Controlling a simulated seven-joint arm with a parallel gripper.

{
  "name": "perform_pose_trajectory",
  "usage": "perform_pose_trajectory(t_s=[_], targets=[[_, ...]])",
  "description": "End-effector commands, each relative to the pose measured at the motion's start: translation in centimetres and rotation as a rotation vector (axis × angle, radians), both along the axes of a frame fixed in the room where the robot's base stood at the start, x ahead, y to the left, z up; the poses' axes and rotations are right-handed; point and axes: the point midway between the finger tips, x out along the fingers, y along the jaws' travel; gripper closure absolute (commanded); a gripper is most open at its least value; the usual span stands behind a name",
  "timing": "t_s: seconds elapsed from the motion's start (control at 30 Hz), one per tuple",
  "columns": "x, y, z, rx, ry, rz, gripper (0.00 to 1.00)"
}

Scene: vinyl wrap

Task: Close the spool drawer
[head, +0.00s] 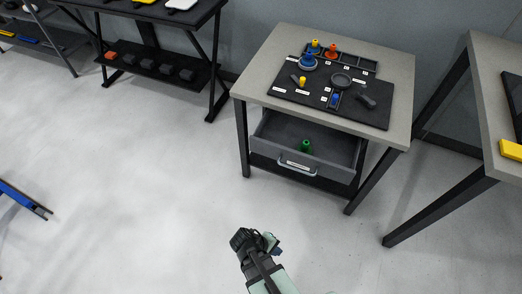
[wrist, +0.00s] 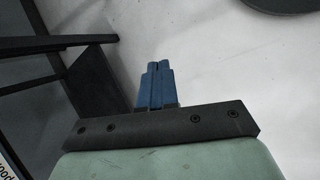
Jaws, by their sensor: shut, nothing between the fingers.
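The spool drawer (head: 283,157) is grey and stands pulled out under the table at the right of the middle in the head view. Its front has a light bar handle (head: 297,168) with a label. A green spool (head: 306,146) stands inside the drawer. My gripper (head: 277,250) is in front of the drawer, lower in the head view, apart from the handle. In the wrist view its blue fingers (wrist: 157,69) are together with nothing between them. The drawer and handle cannot be made out in the wrist view.
The table (head: 262,78) above the drawer carries a dark mat (head: 290,88) with several small tools and spools. Dark table legs flank the drawer. Another table (head: 480,100) stands at the right, and shelving (head: 160,68) at the back left.

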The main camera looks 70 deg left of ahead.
Motion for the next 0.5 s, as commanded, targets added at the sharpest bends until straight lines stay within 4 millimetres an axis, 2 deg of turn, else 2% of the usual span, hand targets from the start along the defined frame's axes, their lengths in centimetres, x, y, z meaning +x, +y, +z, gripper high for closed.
perform_pose_trajectory(t_s=[0.03, 0.23, 0.33, 0.5], targets=[[-0.8, 1.3, 0.6, 0.010, -0.033, 0.071, 1.00], [-2.5, 6.3, 3.8, 0.039, -0.211, 0.364, 1.00], [-2.5, 8.7, 5.7, 0.040, -0.312, 0.494, 1.00], [-1.5, 12.5, 9.2, 0.009, -0.504, 0.692, 1.00]])
